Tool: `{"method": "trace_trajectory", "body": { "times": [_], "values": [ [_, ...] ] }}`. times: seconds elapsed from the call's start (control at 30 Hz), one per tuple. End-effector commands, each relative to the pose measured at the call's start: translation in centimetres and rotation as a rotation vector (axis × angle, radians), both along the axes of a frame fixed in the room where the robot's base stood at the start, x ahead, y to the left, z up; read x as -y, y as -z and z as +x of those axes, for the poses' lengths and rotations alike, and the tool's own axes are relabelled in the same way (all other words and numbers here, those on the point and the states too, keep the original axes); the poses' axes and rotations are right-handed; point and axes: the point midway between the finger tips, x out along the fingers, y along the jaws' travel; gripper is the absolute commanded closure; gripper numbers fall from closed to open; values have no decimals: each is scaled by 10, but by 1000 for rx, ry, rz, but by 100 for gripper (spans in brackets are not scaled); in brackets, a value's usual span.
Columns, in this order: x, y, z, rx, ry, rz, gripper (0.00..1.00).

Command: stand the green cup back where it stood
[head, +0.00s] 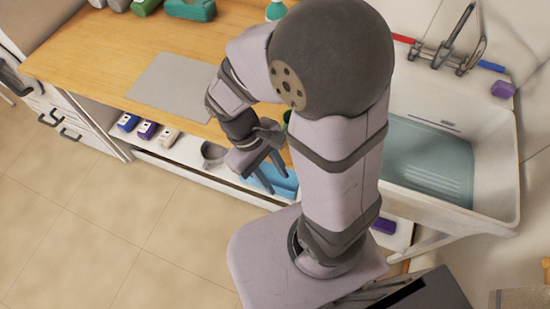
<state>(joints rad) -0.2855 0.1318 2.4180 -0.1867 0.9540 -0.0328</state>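My gripper (277,182) hangs past the front edge of the wooden counter, above the low white shelf. Its two fingers are apart, and I see nothing between them. A small dark green patch (287,117) shows between my arm links near the counter's front edge. It may be part of the green cup, but my arm hides most of it, so I cannot tell its shape or whether it is upright. I see no other clear cup.
The wooden counter (95,45) has a grey mat (171,87) and green containers (190,10) at the back. The low shelf (190,152) holds small bottles (147,130), a grey round item (213,152) and a blue item (272,180). A white sink (497,150) stands right.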

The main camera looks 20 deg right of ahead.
Motion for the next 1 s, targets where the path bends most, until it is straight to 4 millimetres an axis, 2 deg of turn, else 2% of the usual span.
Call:
{"method": "trace_trajectory", "body": {
  "times": [0.1,0.3,0.8,1.0],
  "values": [
    [6,-7,12,158,218,95,68],
    [14,-16,28,314,412,165,68],
    [16,-17,31,346,450,177,68],
    [10,-5,32,349,478,197,68]
  ]
}}
